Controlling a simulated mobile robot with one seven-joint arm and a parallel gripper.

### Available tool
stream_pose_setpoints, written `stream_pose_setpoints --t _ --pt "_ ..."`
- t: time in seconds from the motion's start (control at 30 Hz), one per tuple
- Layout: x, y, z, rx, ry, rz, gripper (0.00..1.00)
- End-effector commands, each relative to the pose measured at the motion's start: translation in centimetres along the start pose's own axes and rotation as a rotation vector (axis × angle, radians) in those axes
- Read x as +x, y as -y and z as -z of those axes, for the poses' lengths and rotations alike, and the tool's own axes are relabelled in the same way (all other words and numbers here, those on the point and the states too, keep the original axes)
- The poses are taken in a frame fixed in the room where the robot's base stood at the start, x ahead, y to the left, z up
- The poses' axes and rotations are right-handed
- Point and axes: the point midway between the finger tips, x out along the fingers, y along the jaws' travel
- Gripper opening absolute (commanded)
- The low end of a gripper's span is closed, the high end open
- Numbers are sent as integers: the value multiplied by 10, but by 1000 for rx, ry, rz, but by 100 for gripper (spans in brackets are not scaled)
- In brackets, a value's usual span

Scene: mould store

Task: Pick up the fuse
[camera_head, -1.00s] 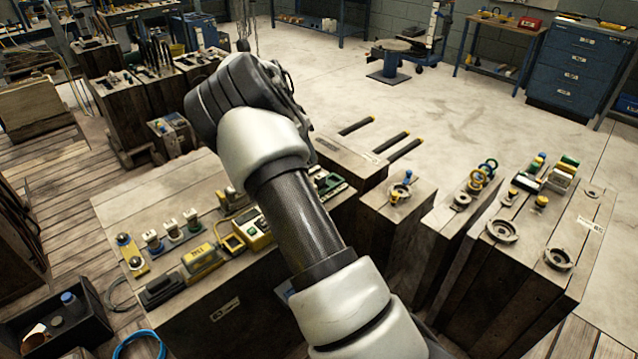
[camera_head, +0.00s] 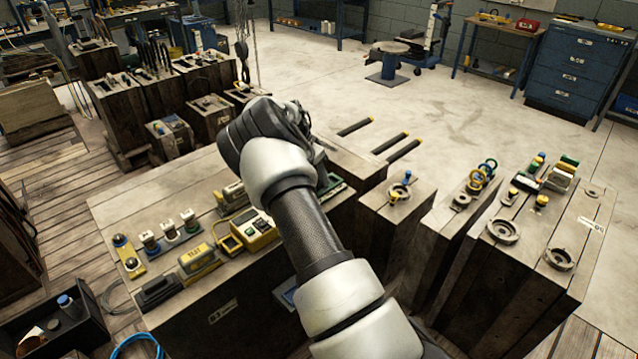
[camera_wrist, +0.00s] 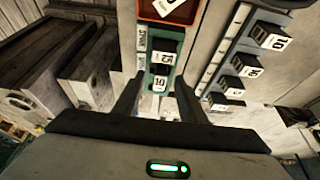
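Past the fingertips lies a green holder (camera_wrist: 178,62) with black blocks that carry white labels. One labelled block (camera_wrist: 234,84) sits just right of the fingers. I cannot tell for sure which piece is the fuse. In the head view my arm hides the gripper and covers part of the green holder (camera_head: 334,188).
An orange tray (camera_wrist: 190,12) with a white card is beyond the holder. A rail with several black numbered blocks (camera_wrist: 271,36) runs along the right. In the head view a yellow meter (camera_head: 254,230) and a yellow case (camera_head: 199,262) stand left of my arm.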

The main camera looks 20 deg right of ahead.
Motion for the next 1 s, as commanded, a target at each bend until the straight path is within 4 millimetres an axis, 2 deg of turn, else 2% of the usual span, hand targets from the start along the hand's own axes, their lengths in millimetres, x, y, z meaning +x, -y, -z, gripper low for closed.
stream_pose_setpoints --t 0.17,0.3,0.4,0.73,0.87,1.0 --pt "-1 0 0 0 0 1 38" --pt "-1 0 0 0 0 0 14" --pt "-1 0 0 0 0 0 0" --pt "-7 1 3 0 -1 2 0" --pt "-25 1 11 1 -1 3 0" --pt "-53 1 22 2 -1 4 0"
